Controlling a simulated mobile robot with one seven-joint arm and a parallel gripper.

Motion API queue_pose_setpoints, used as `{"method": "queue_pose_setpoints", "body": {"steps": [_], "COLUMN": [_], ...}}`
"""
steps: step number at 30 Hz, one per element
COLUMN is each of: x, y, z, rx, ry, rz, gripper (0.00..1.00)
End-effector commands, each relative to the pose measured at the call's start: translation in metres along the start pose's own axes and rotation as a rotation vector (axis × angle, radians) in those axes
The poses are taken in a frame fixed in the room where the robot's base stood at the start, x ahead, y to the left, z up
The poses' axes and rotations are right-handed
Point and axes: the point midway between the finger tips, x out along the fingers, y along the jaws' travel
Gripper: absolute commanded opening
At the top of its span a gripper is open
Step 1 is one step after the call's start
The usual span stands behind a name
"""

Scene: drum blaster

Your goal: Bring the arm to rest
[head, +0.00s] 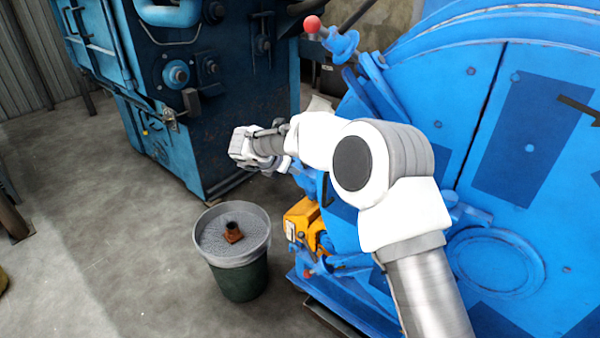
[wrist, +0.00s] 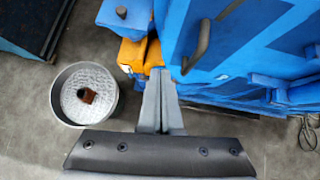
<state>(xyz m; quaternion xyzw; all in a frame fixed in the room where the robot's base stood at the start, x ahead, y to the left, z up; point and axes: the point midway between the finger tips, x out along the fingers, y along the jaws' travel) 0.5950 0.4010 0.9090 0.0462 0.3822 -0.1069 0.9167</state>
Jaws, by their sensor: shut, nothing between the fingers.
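My arm reaches from the lower right of the head view toward the middle, bent at its joints. My gripper is at its far end, partly hidden behind the wrist in the head view. In the wrist view my gripper (wrist: 158,82) shows its two fingers closed together, with nothing between them. The fingers point toward the blue machine (wrist: 225,50), and I see no clear contact with it. In the head view the gripper end is up and beyond the bucket, left of the blue machine (head: 530,130).
A dark bucket (head: 240,278) with a grey filling stands on the floor. A small rusty brown piece (head: 233,232) sits in it. A yellow-orange part (head: 300,222) is low on the blue machine. A darker blue cabinet (head: 220,110) stands behind. The floor at left is mostly clear.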

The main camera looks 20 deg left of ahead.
Motion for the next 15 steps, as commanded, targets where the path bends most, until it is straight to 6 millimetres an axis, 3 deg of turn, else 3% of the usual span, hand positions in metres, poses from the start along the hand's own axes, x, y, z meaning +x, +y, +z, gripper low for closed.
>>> {"method": "queue_pose_setpoints", "body": {"steps": [7, 9, 11, 15], "x": [-0.012, -0.015, -0.022, -0.054], "y": [0.001, 0.000, -0.001, -0.007], "z": [0.001, 0.009, 0.025, 0.091], "rx": [-0.003, -0.017, -0.052, -0.227], "ry": [-0.002, -0.017, -0.048, -0.190], "rz": [0.001, 0.013, 0.037, 0.131], "gripper": [0.00, 0.00, 0.00, 0.00]}}
